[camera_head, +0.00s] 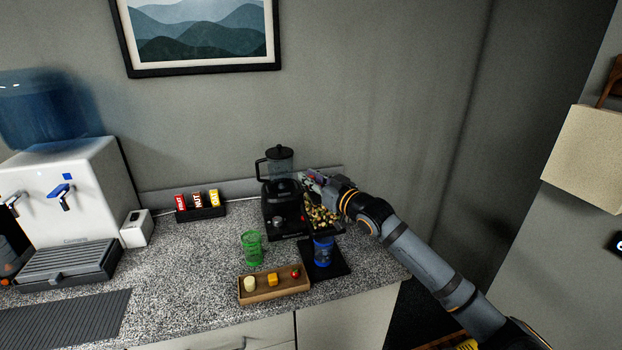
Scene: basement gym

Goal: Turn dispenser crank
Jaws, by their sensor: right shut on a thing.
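The dispenser (322,214) stands near the right end of the counter, its clear body filled with tan and brown pieces. A blue cup (323,252) stands below it on a black base (338,266). My right gripper (313,179) reaches in from the right at the top of the dispenser, next to the blender. It is shut on what appears to be the dispenser crank, which is mostly hidden by the fingers. My left gripper is not in view.
A black blender (281,190) stands close on the left of the dispenser. A green glass (251,247) and a wooden tray (262,289) with small items are in front. A snack bar holder (201,213) and a water dispenser (92,177) stand farther left. The counter's middle is clear.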

